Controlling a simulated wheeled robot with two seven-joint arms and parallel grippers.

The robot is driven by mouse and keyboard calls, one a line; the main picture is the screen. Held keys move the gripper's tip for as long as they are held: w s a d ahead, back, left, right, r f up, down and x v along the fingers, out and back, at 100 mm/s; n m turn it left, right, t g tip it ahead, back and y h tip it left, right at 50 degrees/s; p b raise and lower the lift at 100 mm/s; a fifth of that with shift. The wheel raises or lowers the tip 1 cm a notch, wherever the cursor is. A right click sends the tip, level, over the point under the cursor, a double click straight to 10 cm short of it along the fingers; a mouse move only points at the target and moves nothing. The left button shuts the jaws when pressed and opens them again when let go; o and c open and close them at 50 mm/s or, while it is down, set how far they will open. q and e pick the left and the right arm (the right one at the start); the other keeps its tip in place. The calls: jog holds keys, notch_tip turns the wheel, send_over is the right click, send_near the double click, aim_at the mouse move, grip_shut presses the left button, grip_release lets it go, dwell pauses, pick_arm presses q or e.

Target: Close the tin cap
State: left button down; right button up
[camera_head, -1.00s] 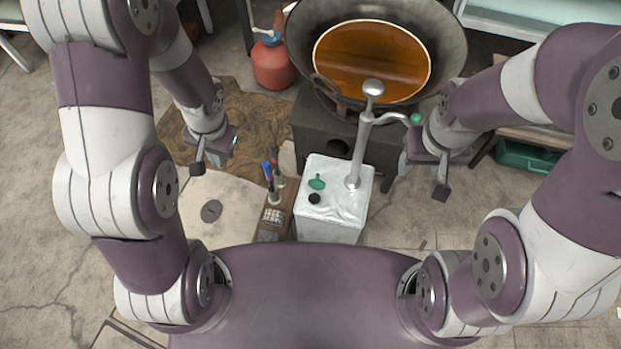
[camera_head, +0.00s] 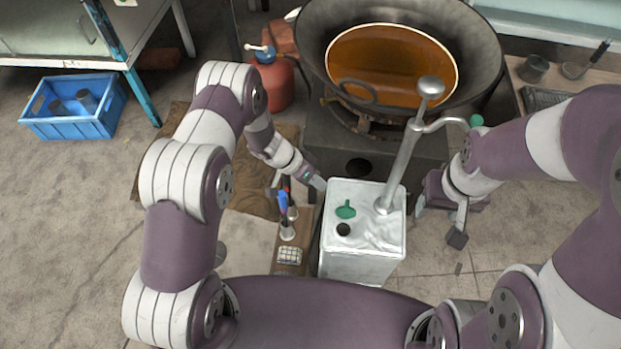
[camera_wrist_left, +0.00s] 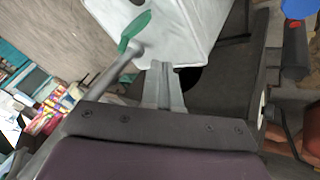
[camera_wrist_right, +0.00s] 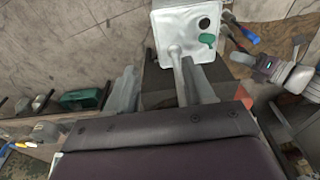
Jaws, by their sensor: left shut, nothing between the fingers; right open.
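A white metal tin (camera_head: 362,258) stands upright in front of the dark stove. On its top are a green cap (camera_head: 345,209), a dark round hole (camera_head: 343,229) just in front of the cap, and a metal pump pipe (camera_head: 400,168). The cap also shows in the left wrist view (camera_wrist_left: 134,28) and the right wrist view (camera_wrist_right: 207,39). My left gripper (camera_head: 319,184) is shut and empty, close to the tin's back left corner; its fingers (camera_wrist_left: 163,84) point at the tin. My right gripper (camera_head: 438,222) is open and empty, right of the tin.
A wok (camera_head: 480,48) of orange-brown liquid sits on the stove (camera_head: 420,155) behind the tin. A red bottle (camera_head: 275,85) and a blue crate (camera_head: 70,127) are further back left.

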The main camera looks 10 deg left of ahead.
aim_at(346, 209)
pick_arm(q)
jog(key=d, duration=0.1)
jog(key=s+d+f+b, duration=0.1)
jog(key=d, duration=0.1)
jog(key=s+d+f, duration=0.1)
jog(key=d, duration=0.1)
jog(key=shift+d+b, duration=0.15)
jog(key=shift+b, duration=0.2)
